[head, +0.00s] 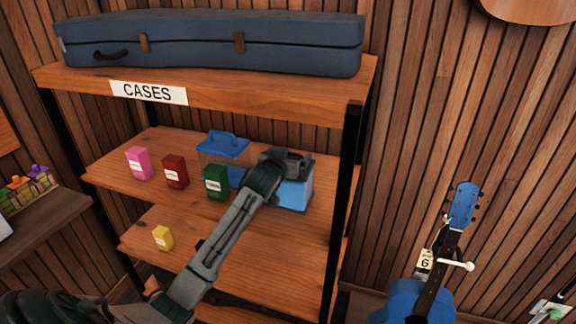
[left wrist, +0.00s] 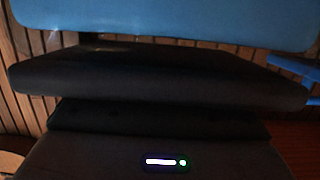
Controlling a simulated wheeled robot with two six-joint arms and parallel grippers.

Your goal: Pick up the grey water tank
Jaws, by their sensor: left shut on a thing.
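A light blue, box-shaped tank (head: 294,195) is at the right end of the middle shelf. My left gripper (head: 287,163) is at its top and shut on it, hiding much of its upper part. The exact hold is hidden, and I cannot tell whether the tank still touches the shelf. In the left wrist view a smooth blue surface (left wrist: 180,22) fills the top, close beyond my dark gripper. No tank that looks plainly grey shows. A second container with a blue lid and handle (head: 222,145) stands to the left. My right gripper is not in view.
Pink (head: 139,163), dark red (head: 175,171) and green (head: 215,182) boxes stand on the middle shelf (head: 140,205). A yellow box (head: 163,238) is lower down. A blue case (head: 210,42) lies above. A black post (head: 347,190) is close right; a blue ukulele (head: 420,300) stands beyond.

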